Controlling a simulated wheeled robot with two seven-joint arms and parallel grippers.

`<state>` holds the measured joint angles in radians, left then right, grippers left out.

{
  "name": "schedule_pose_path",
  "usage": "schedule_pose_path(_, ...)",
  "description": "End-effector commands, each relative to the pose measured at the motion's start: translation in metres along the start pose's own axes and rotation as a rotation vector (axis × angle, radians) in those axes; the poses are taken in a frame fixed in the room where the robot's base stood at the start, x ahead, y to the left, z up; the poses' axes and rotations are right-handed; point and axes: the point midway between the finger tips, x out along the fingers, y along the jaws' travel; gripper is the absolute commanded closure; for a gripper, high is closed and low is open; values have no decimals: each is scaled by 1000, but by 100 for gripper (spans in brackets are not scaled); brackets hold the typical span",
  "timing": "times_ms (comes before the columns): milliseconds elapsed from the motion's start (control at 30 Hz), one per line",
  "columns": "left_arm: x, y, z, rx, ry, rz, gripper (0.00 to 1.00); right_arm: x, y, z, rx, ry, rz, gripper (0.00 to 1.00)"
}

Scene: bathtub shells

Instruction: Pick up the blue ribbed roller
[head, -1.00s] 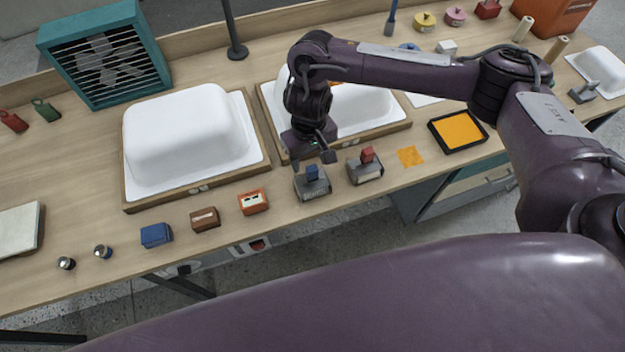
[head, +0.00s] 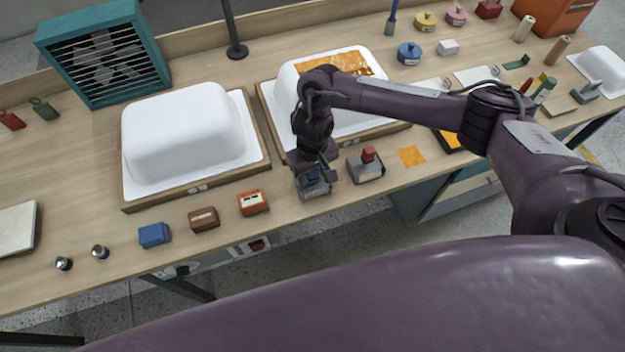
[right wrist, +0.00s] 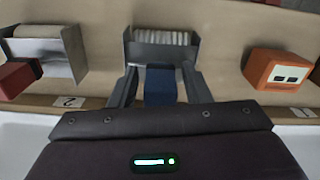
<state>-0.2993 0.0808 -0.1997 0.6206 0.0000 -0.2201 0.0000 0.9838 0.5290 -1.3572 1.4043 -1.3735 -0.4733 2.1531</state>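The blue ribbed roller sits in a grey holder (head: 316,190) near the table's front edge. In the right wrist view its pale ribbed drum (right wrist: 160,38) lies in the holder, and its blue handle (right wrist: 160,86) points toward my gripper. My right gripper (head: 314,174) is down over it. In the right wrist view my gripper (right wrist: 160,72) is open, with one finger on each side of the blue handle and a small gap on both sides. In the head view the gripper partly hides the handle. My left gripper is not in view.
A similar roller with a red handle (head: 369,155) stands close on the right. An orange box (head: 253,202) and a brown block (head: 204,219) are to the left. White tub shells (head: 185,135) on wooden boards stand behind. An orange patch (head: 412,156) lies further right.

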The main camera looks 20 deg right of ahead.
Motion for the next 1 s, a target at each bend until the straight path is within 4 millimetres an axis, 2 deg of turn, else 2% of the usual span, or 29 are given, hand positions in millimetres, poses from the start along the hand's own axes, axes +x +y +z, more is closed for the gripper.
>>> schedule_pose_path(33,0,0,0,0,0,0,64,0,0,0,0,0,0,63)
schedule_pose_path(300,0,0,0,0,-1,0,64,0,0,0,0,0,0,99)
schedule_pose_path(333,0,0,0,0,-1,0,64,0,0,0,0,0,0,100)
schedule_pose_path(600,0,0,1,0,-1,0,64,-2,0,0,0,1,-1,100)
schedule_pose_path(767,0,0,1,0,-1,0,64,-12,0,-1,1,2,-2,100)
schedule_pose_path(900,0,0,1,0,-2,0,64,-34,0,-2,-2,6,-2,100)
schedule_pose_path(1000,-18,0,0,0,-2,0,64,-68,1,-3,-4,9,3,100)
